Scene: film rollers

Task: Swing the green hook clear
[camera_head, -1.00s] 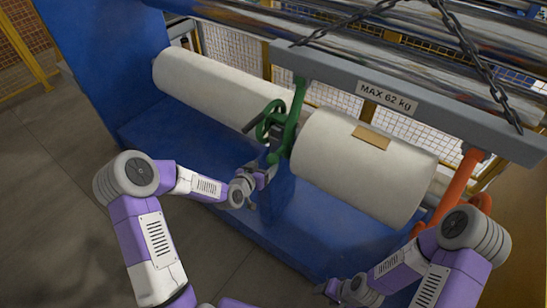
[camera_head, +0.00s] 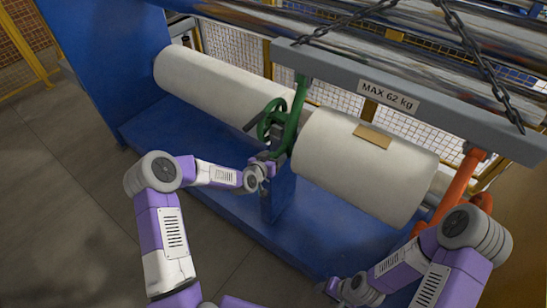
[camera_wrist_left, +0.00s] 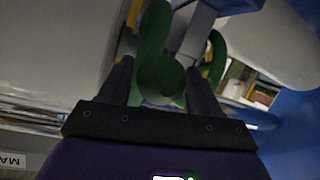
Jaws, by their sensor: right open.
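The green hook (camera_head: 293,118) hangs from the grey lifting beam (camera_head: 335,72), between the two parts of the white roll. Its lower end is at my left gripper (camera_head: 270,160). In the left wrist view the green hook's rounded end (camera_wrist_left: 160,78) sits between the two dark fingers of my left gripper (camera_wrist_left: 160,90). The fingers are spread to about the hook's width; I cannot tell whether they press on it. An orange hook (camera_head: 462,180) hangs from the beam's right end. My right gripper (camera_head: 332,288) is open, low at the bottom, away from both hooks.
A green handwheel (camera_head: 270,118) is just left of the hook. Chains (camera_head: 465,45) hold the beam. The blue base (camera_head: 180,130) spreads below.

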